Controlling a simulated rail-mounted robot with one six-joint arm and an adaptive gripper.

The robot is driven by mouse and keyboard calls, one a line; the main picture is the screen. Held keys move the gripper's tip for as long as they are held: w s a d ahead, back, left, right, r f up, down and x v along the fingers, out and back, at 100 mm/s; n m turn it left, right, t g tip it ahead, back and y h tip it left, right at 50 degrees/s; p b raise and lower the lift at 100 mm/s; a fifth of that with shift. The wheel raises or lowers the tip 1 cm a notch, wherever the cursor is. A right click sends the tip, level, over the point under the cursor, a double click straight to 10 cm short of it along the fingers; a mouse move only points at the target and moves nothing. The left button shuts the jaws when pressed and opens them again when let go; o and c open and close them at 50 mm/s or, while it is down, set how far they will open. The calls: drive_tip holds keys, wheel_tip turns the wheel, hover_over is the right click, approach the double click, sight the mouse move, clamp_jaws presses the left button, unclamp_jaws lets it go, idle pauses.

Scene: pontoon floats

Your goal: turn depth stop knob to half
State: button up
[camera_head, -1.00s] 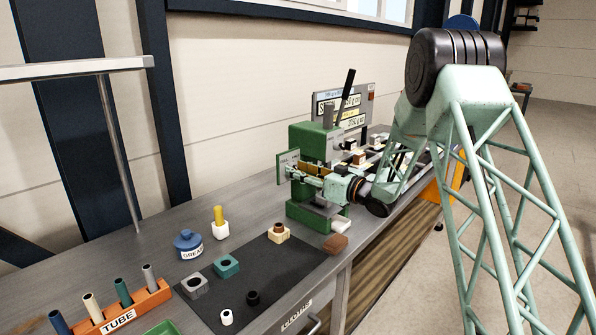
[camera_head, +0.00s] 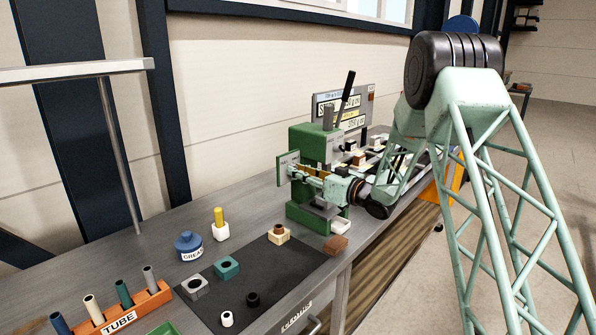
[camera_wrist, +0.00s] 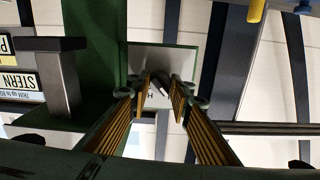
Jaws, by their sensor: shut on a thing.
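The depth stop knob (camera_wrist: 160,85) is a dark grey piece in front of a pale plate (camera_wrist: 178,60) in the wrist view. The plate is edged in green and stands on the side of the green press (camera_head: 311,143). My gripper (camera_wrist: 162,92) is at the knob, with one ribbed yellow finger on each side, shut on it. In the head view my gripper (camera_head: 300,172) reaches in from the right to the plate. The knob is hidden there by the fingers, and its setting cannot be read.
A black mat (camera_head: 285,262) in front of the press holds several small blocks and rings. A grease pot (camera_head: 188,246) and an orange tube rack (camera_head: 150,299) stand left of it. A sign board (camera_head: 362,92) and further parts stand behind the press.

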drive_tip(key=shift+m+p, duration=6.15)
drive_tip(key=shift+m, duration=2.35)
drive_tip(key=o, duration=0.8)
drive_tip(key=shift+o, duration=0.2)
drive_tip(key=shift+d, duration=0.1)
drive_tip(key=v, duration=1.1)
drive_tip(key=shift+s+d, duration=0.3)
